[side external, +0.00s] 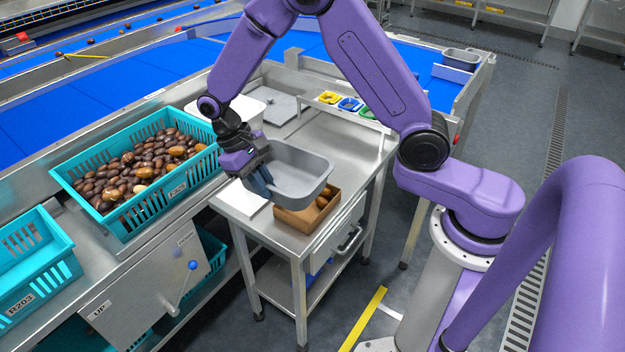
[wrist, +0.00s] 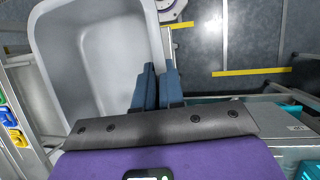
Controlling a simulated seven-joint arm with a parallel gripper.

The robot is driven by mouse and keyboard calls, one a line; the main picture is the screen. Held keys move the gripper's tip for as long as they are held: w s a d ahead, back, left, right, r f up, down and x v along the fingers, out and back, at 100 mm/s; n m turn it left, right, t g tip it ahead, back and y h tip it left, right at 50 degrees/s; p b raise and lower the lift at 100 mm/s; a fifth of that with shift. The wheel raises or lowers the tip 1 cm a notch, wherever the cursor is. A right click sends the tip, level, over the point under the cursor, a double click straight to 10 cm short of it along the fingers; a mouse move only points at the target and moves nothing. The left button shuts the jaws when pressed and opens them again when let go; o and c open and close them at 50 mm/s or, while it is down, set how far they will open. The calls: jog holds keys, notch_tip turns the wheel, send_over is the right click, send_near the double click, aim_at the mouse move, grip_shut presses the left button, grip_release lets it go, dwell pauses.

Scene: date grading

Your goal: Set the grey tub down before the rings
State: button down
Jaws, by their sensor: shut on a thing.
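The grey tub (side external: 300,172) is an empty, open-topped tub with rounded corners. My gripper (side external: 260,182) is shut on its wall and holds it above the steel side table (side external: 347,150). In the wrist view the two blue fingers of my gripper (wrist: 158,82) pinch the wall of the tub (wrist: 95,60). The rings are a yellow ring (side external: 330,97), a blue ring (side external: 350,104) and a green ring (side external: 368,113) in a row at the table's far right edge. They also show at the wrist view's left edge, partly cut off.
A brown box (side external: 296,222) with dates stands on the table, partly hidden by the tub. A white sheet (side external: 240,196) lies at the near left, a grey plate (side external: 284,107) behind. A teal crate (side external: 125,228) of dates stands left. Table surface between tub and rings looks clear.

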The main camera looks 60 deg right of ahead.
jog(key=d+n+t+h, duration=0.2)
jog(key=d+n, duration=0.5)
jog(key=d, duration=1.2)
jog(key=s+d+f+n+t, duration=0.2)
jog(key=s+d+n+t, duration=0.2)
jog(key=s+d+n, duration=0.5)
jog(key=shift+n+h, duration=0.4)
jog(key=shift+n, duration=0.3)
jog(key=w+d+f, duration=0.3)
jog(key=w, duration=0.1)
jog(key=w+d+f, duration=0.3)
jog(key=w, duration=0.1)
jog(key=w+d+f, duration=0.3)
jog(key=w, duration=0.2)
jog(key=shift+w+d, duration=0.1)
jog(key=shift+d, duration=0.15)
jog(key=shift+w+d+f, duration=0.1)
jog(key=shift+w+f, duration=0.05)
jog(key=shift+f, duration=1.6)
